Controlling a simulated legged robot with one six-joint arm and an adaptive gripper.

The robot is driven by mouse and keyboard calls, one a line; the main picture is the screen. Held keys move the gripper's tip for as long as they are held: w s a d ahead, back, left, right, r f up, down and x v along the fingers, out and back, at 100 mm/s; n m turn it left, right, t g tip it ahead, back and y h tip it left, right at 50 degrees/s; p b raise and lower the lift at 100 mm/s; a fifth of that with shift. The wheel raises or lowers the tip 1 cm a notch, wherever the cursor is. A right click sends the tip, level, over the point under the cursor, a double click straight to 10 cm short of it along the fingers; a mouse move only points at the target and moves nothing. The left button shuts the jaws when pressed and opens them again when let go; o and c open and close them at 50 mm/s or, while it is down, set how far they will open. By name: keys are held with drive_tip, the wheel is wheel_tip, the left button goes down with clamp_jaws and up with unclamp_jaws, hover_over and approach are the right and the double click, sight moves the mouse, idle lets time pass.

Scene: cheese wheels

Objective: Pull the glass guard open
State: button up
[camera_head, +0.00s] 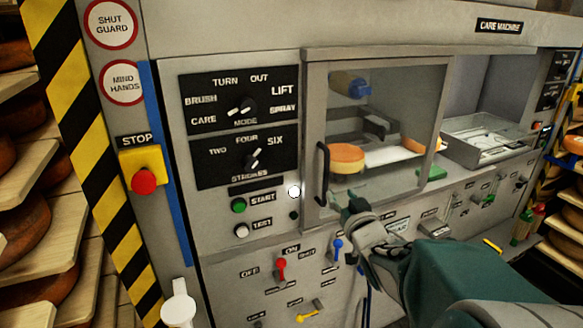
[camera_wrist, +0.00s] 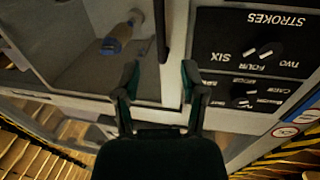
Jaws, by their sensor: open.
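The glass guard (camera_head: 385,85) is a grey-framed clear pane over the left bay of the machine. Its black upright handle (camera_head: 322,172) is on the pane's left side. My gripper (camera_head: 343,198) is open, just right of the handle's lower end in the head view. In the wrist view the picture is turned over; the handle (camera_wrist: 161,30) comes down between and just beyond my open fingertips (camera_wrist: 160,78). I cannot tell whether a finger touches it. An orange cheese wheel (camera_head: 346,158) and a blue part (camera_head: 350,85) show behind the glass.
Left of the guard are black mode and strokes panels (camera_head: 243,100), a green start button (camera_head: 239,206) and a red stop button (camera_head: 143,180). Below are red (camera_head: 281,268) and blue (camera_head: 337,248) levers. An open bay with a metal tray (camera_head: 490,138) is right of the guard.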

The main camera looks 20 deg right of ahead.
sight(327, 175)
drive_tip(key=w, duration=0.3)
drive_tip(key=w+d, duration=0.1)
drive_tip(key=w, duration=0.3)
drive_tip(key=w+d, duration=0.1)
drive_tip(key=w, duration=0.2)
drive_tip(key=shift+w, duration=0.2)
clamp_jaws()
